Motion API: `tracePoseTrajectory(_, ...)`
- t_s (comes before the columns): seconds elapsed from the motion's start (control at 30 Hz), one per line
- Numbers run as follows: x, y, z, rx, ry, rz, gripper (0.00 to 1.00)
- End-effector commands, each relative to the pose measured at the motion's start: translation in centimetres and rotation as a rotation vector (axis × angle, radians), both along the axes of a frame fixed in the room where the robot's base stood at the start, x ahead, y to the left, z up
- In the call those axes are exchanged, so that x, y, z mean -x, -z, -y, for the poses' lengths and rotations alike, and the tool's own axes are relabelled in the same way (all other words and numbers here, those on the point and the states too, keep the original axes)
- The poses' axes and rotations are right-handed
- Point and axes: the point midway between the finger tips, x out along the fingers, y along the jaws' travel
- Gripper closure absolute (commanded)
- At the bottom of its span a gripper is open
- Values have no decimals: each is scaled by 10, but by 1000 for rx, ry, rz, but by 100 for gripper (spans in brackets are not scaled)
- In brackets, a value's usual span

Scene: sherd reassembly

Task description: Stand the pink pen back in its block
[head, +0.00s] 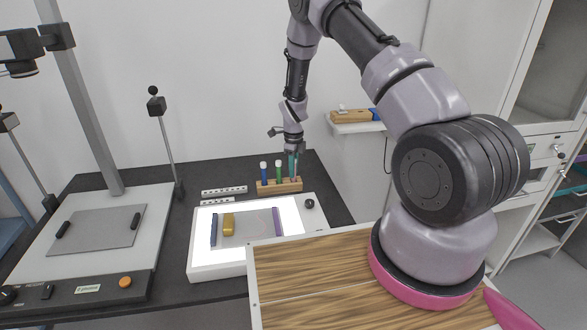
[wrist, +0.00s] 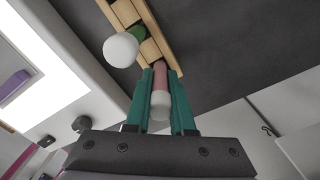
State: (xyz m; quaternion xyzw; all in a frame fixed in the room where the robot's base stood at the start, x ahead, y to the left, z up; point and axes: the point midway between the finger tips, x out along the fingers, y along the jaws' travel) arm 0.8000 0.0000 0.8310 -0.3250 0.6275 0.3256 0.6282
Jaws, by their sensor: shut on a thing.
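The pink pen (wrist: 161,80) has a white end and is between the teal fingers of my gripper (wrist: 160,103), which are shut on it. Its far end meets the wooden block (wrist: 158,27) in the wrist view; I cannot tell how deep it sits in a hole. In the head view, my gripper (head: 293,166) points down over the right end of the block (head: 268,188), and the pink pen cannot be made out clearly there. A blue pen (head: 265,174) and a green pen (head: 279,174), both white-topped, stand upright in the block to the left.
A lit white panel (head: 252,212) in front of the block bears a blue bar, a yellow piece and a purple bar. A dark round knob (head: 309,204) sits near its right corner. White perforated strips (head: 224,191) lie left of the block.

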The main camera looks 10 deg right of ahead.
Motion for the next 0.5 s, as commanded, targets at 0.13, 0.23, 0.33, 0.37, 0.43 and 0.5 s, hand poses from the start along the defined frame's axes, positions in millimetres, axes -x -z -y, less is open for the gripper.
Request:
tracePoseTrajectory(0.13,0,1,0,1,0,1,100)
tracePoseTrajectory(0.23,0,1,0,1,0,1,100)
tracePoseTrajectory(0.33,0,1,0,1,0,1,44)
tracePoseTrajectory(0.37,0,1,0,1,1,1,43)
tracePoseTrajectory(0.43,0,1,0,0,1,0,43)
tracePoseTrajectory(0.5,0,1,0,0,1,0,43)
